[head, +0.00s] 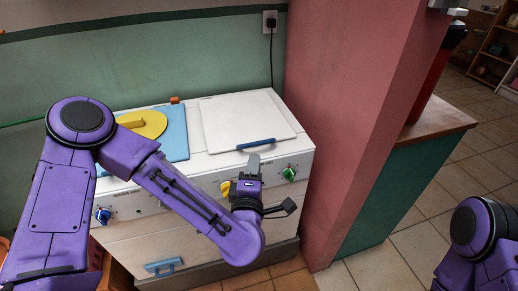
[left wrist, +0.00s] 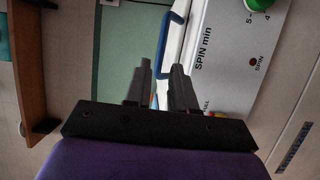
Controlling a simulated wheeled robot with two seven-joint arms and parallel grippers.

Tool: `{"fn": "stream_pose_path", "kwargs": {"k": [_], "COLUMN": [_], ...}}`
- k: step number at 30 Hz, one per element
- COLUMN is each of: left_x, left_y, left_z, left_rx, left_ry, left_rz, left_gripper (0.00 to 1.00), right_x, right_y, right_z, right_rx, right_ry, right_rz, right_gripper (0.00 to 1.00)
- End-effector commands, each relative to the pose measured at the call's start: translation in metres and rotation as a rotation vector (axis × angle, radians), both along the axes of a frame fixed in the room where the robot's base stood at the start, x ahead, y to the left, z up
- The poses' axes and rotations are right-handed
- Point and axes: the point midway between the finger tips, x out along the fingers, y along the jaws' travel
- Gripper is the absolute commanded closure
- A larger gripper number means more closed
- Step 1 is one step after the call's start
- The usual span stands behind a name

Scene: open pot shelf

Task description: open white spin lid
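The white spin lid (head: 247,121) lies flat and closed on the right part of the washer's top. Its blue handle (head: 256,145) runs along the front edge. My left gripper (head: 253,162) is just in front of and below this handle, fingers pointing to it. In the left wrist view, the two fingers of my left gripper (left wrist: 160,82) stand apart with a gap. The blue handle (left wrist: 166,42) shows beyond and in line with that gap; I cannot tell whether it touches a finger. My right gripper is out of view.
The washer's front panel (head: 146,205) has a blue knob (head: 103,215), a yellow knob (head: 225,187) and a green knob (head: 289,173). A pink pillar (head: 345,100) stands close on the right.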

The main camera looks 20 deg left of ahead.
Motion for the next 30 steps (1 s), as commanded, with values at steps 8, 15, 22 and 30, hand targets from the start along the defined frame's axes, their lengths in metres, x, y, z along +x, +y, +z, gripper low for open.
{"fn": "stream_pose_path", "kwargs": {"k": [8,15,22,30], "left_x": [0.058,0.091,0.096,0.095], "left_y": [0.013,0.019,0.020,0.020], "left_z": [0.001,-0.001,-0.001,-0.001], "left_rx": [0.003,0.006,0.005,0.006], "left_ry": [0.006,0.006,0.007,0.007], "left_rz": [0.004,-0.001,-0.002,-0.002], "left_gripper": [0.76,0.76,0.76,1.00], "right_x": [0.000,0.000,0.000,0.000], "right_y": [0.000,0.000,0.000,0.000], "right_z": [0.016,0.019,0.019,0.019], "right_rx": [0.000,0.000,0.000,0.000], "right_ry": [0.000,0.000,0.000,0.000], "right_rz": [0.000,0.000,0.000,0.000], "right_gripper": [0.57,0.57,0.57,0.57]}}
